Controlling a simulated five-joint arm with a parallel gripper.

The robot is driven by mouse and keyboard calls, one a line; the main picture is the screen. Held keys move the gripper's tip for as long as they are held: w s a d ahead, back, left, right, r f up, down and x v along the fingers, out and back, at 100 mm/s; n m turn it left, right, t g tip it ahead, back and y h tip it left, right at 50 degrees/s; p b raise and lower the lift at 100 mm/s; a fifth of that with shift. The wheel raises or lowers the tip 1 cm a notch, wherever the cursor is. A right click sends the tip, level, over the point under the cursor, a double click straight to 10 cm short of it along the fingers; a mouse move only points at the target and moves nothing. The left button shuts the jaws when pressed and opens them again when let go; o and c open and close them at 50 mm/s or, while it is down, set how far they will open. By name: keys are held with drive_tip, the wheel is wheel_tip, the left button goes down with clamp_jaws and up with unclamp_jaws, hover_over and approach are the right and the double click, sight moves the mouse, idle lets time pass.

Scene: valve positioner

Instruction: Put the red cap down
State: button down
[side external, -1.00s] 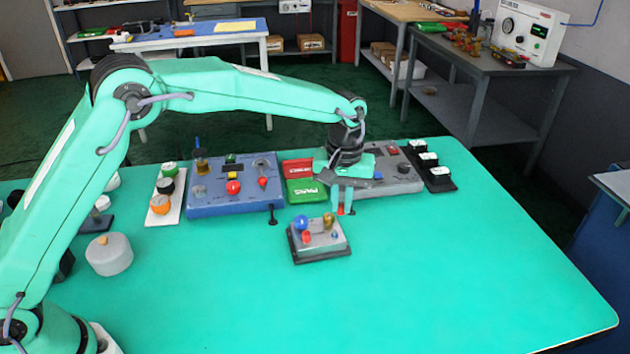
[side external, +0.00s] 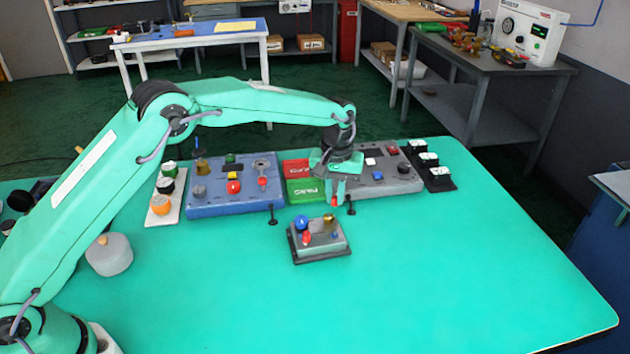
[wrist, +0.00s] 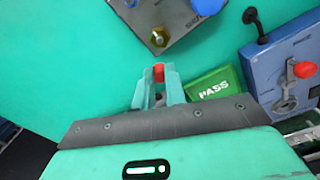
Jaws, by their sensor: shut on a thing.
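The red cap (side external: 335,202) is between the fingertips of my gripper (side external: 336,196), which is shut on it. In the wrist view the cap (wrist: 158,72) shows as a red piece at the tips of the closed fingers (wrist: 158,78). In the side view, the gripper points down just right of the green PASS tray (side external: 304,190) and in front of the grey panel (side external: 395,182). I cannot tell whether the cap touches the bench. The small grey box (side external: 322,244) with a blue knob (side external: 302,222) and a brass fitting (side external: 329,219) stands nearer the camera.
A red tray (side external: 296,168) lies behind the green one. A blue panel (side external: 215,198) with knobs stands left of the trays. Short dark posts (side external: 272,215) (side external: 351,210) stand near the panels' front edges. The bench's front and right are clear.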

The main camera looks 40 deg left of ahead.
drive_tip(key=w+a+f, duration=0.2)
drive_tip(key=shift+w+a+f, duration=0.15)
drive_tip(key=shift+w+a, duration=0.15)
drive_tip(key=shift+a, duration=0.1)
drive_tip(key=shift+f, duration=0.1)
drive_tip(key=shift+f, duration=1.9)
drive_tip(key=shift+f, duration=0.1)
drive_tip(key=c, duration=1.5)
unclamp_jaws()
drive_tip(key=shift+o, duration=0.2)
